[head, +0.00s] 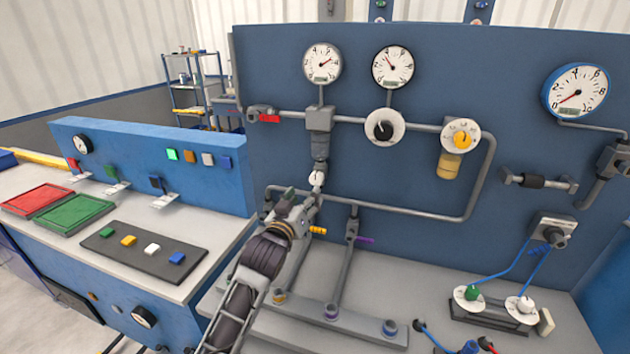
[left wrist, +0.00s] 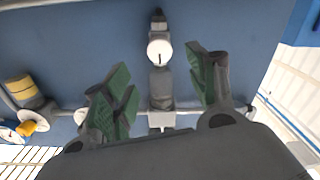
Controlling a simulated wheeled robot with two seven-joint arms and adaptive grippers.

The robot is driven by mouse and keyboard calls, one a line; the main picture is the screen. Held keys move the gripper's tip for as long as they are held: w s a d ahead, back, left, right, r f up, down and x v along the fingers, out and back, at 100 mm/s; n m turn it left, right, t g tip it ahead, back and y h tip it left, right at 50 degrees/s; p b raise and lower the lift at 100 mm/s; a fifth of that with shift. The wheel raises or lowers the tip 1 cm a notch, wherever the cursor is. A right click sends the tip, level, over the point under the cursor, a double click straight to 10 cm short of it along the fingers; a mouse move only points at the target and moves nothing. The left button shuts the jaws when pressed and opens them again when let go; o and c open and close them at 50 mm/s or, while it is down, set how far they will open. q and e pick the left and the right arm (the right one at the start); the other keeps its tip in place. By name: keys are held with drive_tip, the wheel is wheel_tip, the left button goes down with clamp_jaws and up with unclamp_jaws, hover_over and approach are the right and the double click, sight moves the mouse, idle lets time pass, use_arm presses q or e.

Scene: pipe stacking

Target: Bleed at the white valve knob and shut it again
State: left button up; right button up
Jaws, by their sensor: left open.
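The white valve knob (head: 317,178) sits at the lower end of the grey vertical fitting below the left gauge, on the blue panel. It is round and white with a dark mark. My left gripper (head: 303,207) is just below and in front of it in the head view. In the left wrist view the knob (left wrist: 159,53) shows between the two green-padded fingers of my gripper (left wrist: 160,85), which are spread apart and empty. I cannot tell how far the fingertips are from the knob. My right gripper is out of view.
A grey pipe (head: 400,209) runs low across the panel to the right. Two gauges (head: 322,63) and (head: 392,67) hang above. A dial (head: 384,127) and a regulator with a yellow knob (head: 461,138) are to the right. Purple- and orange-handled pipes stand below.

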sight(315, 180)
use_arm(q)
drive_tip(key=x, duration=0.4)
drive_tip(key=shift+w+d, duration=0.15)
drive_tip(key=shift+w, duration=0.2)
drive_tip(key=shift+w+d, duration=0.2)
drive_tip(key=shift+w, duration=0.45)
drive_tip(key=shift+p+x, duration=0.35)
drive_tip(key=shift+x, duration=0.7)
drive_tip(key=shift+w+d, duration=0.15)
drive_tip(key=shift+w, duration=0.6)
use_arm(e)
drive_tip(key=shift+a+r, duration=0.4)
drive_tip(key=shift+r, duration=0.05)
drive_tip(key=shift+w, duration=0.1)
